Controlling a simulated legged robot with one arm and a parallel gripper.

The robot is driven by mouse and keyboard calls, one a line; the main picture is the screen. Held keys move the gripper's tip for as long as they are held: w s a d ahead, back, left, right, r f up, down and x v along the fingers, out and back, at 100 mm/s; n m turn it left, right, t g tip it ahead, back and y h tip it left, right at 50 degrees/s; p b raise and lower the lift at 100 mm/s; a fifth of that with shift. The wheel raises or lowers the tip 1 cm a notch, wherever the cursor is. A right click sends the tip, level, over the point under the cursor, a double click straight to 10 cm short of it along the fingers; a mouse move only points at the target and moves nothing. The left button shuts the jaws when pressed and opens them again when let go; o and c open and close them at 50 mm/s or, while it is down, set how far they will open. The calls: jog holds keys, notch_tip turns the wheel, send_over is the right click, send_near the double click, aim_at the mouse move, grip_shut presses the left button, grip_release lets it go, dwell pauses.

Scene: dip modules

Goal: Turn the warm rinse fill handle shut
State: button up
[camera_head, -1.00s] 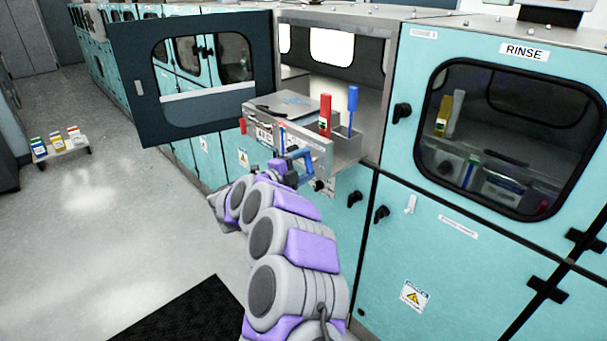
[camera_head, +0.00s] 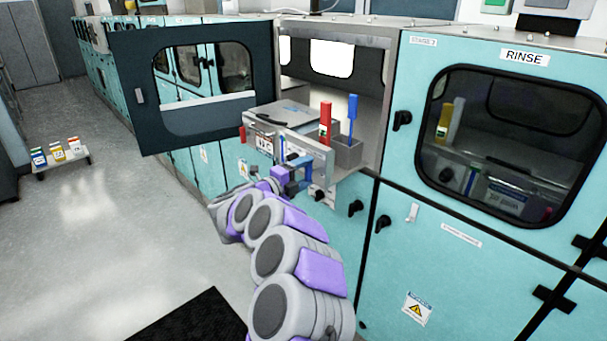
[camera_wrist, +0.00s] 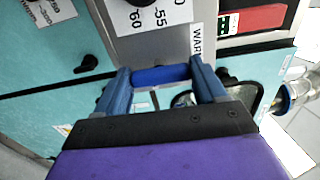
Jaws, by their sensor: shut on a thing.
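A blue handle bar (camera_wrist: 160,75) shows in the wrist view, lying crosswise between my two blue fingers at the lower edge of a metal panel. A label beside it is cut off and starts with "WAR". My gripper (camera_wrist: 163,80) is shut on this bar. In the head view my gripper (camera_head: 296,172) is at the front of the metal panel (camera_head: 318,162) on the open module. The fingers hide most of the handle there, and its exact angle is hard to tell.
An open dark windowed door (camera_head: 135,110) stands left of the panel. A red upright handle (camera_head: 325,122) and a blue one (camera_head: 352,115) rise behind it. Black knobs (camera_head: 355,208) stick out from the teal front. A low cart (camera_head: 62,160) stands on open floor at left.

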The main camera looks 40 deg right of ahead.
jog(key=shift+f, duration=0.25)
jog(key=o, duration=1)
jog(key=shift+r, duration=0.1)
jog(key=shift+o, duration=0.2)
jog(key=s+a+p, duration=0.1)
jog(key=a+p, duration=0.2)
jog(key=a, duration=1.4)
jog(key=shift+s+a, duration=0.15)
jog(key=shift+a, duration=0.1)
